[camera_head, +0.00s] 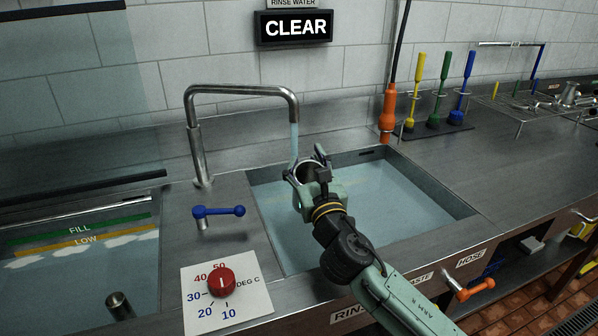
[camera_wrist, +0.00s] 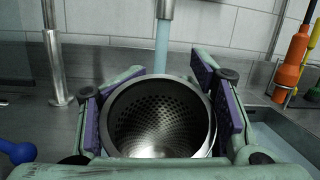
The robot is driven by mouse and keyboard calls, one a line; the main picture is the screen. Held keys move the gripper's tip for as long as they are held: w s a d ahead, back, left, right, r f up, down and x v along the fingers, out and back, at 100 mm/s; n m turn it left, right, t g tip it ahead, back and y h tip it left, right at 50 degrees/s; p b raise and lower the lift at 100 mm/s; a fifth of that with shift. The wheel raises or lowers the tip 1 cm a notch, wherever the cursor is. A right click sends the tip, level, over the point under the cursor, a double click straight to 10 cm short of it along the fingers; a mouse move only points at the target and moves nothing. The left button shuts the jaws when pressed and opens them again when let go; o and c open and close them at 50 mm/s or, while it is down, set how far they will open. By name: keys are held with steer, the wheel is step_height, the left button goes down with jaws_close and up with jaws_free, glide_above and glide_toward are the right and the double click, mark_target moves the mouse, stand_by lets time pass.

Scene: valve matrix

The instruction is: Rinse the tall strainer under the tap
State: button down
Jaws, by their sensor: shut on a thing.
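The tall strainer (camera_wrist: 158,119) is a metal cylinder with a perforated inner wall, its open mouth facing the wrist camera. My gripper (camera_wrist: 155,112) is shut on it, with purple pads on both sides. In the head view the strainer (camera_head: 307,173) is above the rinse basin, partly hidden by my gripper (camera_head: 314,178). The tap (camera_head: 240,90) is a bent metal pipe with a pale blue stream (camera_head: 294,140) running from its spout. In the wrist view the stream (camera_wrist: 162,48) drops out of sight behind the strainer's far rim; I cannot tell whether any enters.
The basin (camera_head: 430,192) holds water. A blue lever (camera_head: 218,211) and a red temperature knob (camera_head: 221,282) stand left of it. A lit sign (camera_head: 294,27) reads CLEAR. An orange hose handle (camera_head: 388,112) and coloured brushes (camera_head: 440,90) stand behind right. An orange lever (camera_head: 470,289) is on the front.

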steer(key=shift+s+d+r, duration=0.1)
steer(key=shift+s+r, duration=0.9)
steer(key=shift+s, duration=0.25)
steer(key=shift+s+r, duration=1)
steer(key=shift+s, duration=0.2)
steer(key=shift+s, duration=0.1)
